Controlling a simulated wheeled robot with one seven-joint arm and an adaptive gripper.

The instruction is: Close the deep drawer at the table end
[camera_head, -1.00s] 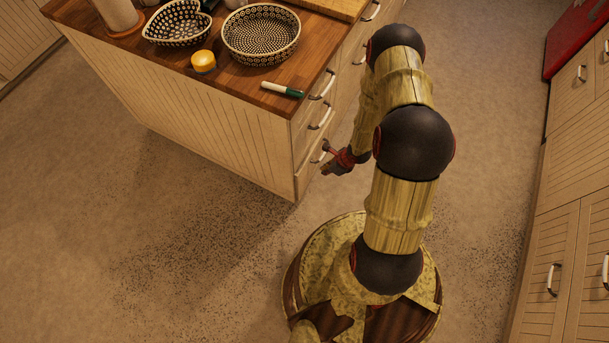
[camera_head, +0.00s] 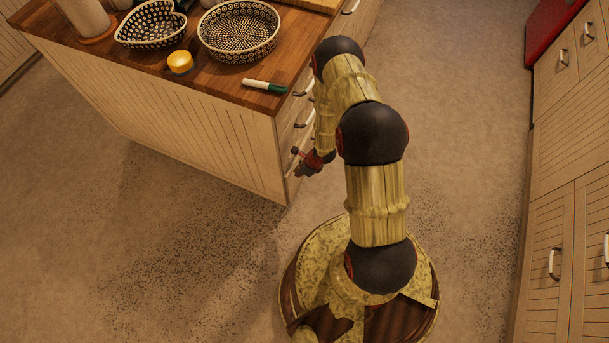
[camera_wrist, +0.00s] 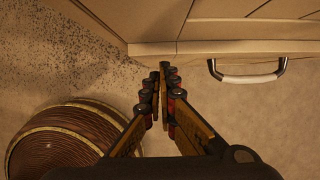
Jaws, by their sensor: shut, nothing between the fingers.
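The deep drawer (camera_head: 291,187) appears to be the lowest front at the near end of the wooden-topped island. My arm partly hides it in the head view. In the wrist view a pale drawer front (camera_wrist: 222,48) runs across the upper part, with a dark-ended, light bar handle (camera_wrist: 248,77) on the right. It looks nearly flush, but I cannot tell whether a gap remains. My gripper (camera_head: 304,168) is low beside this front. In the wrist view my gripper (camera_wrist: 166,67) has its fingertips together and empty, left of the handle and close to the front's lower edge; contact is unclear.
The island top (camera_head: 215,82) carries a patterned round dish (camera_head: 238,32), a heart-shaped dish (camera_head: 150,25), a yellow-topped jar (camera_head: 180,63) and a green-and-white marker (camera_head: 265,86). Cabinets (camera_head: 570,220) line the right side. Open floor lies left and between.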

